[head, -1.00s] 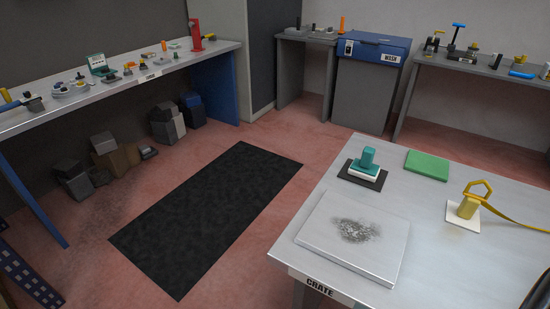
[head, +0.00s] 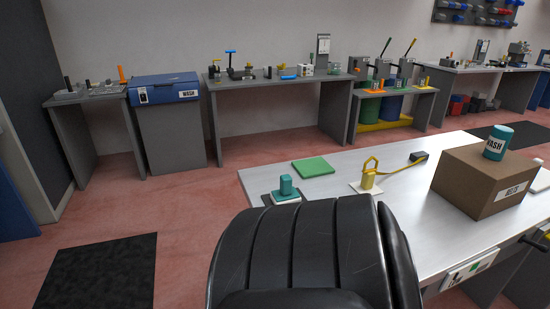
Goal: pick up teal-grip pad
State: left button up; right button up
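The teal-grip pad (head: 286,187) stands upright on the metal table, near its left edge, in the head view. It has a teal block handle over a white base. Neither of my grippers is in view.
The black shape fills the bottom middle and hides the near table. A green pad (head: 313,167), a yellow-handled tool (head: 369,175) with a strap, and a cardboard box (head: 486,183) with a teal can (head: 497,141) are on the table (head: 420,215). Open floor lies left.

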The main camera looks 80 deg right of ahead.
aim_at(286, 194)
jog(key=i+z, duration=0.15)
jog(key=z, duration=0.3)
jog(key=i+z, duration=0.2)
jog(key=z, duration=0.2)
jog(key=i+z, duration=0.2)
jog(key=z, duration=0.25)
jog(key=i+j+z, duration=0.1)
jog(key=z, duration=0.35)
jog(key=j, duration=0.1)
